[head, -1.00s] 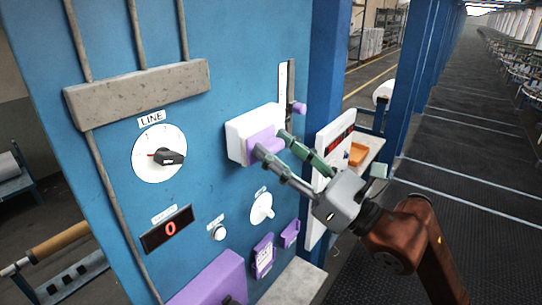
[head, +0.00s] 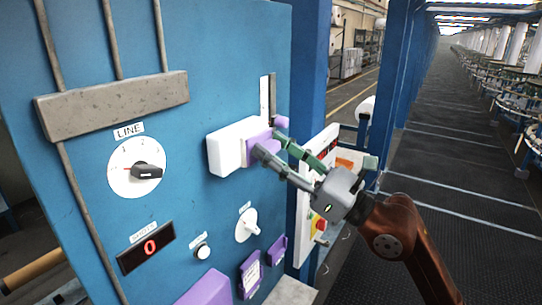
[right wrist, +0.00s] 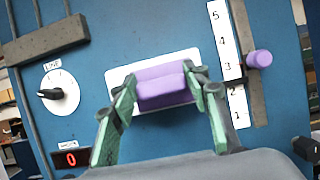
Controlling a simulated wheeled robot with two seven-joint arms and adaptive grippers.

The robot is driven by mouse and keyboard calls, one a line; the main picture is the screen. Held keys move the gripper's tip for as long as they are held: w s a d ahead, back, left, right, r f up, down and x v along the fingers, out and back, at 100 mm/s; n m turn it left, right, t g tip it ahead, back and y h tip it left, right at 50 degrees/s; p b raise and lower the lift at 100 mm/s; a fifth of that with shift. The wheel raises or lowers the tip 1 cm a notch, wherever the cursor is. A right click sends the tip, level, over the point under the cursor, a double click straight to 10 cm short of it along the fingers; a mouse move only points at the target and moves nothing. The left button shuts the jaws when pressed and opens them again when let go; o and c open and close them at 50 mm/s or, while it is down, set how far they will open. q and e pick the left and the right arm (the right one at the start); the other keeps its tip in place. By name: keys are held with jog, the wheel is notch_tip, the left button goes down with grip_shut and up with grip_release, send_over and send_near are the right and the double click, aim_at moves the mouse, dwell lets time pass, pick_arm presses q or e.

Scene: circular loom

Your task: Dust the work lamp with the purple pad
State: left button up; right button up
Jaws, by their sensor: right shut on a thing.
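The purple pad (head: 262,142) is at the front face of a white box (head: 225,146) fixed to the blue panel. My right gripper (head: 268,145) has one finger on each side of the pad and is shut on it. In the right wrist view the pad (right wrist: 162,86) lies between the fingers, with the white box (right wrist: 122,76) behind it. I cannot tell whether pad and box touch, or whether this box is the work lamp; I make out no other clear lamp on the panel. My left gripper is out of view.
A LINE dial (head: 138,168), a red number display (head: 146,248) and a white knob (head: 247,226) are on the panel. A slider with a purple knob (right wrist: 260,59) stands right of the box. A blue post (head: 312,75) rises to the right, with the aisle (head: 450,160) beyond.

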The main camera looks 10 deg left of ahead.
jog(key=shift+w+d, duration=0.35)
jog(key=shift+w, duration=0.5)
jog(key=shift+s+a+p, duration=0.3)
jog(key=shift+s+p, duration=0.2)
jog(key=shift+s, duration=0.15)
jog(key=s+a, duration=0.3)
jog(key=s, duration=0.5)
jog(key=shift+p, duration=0.4)
dwell(0.6)
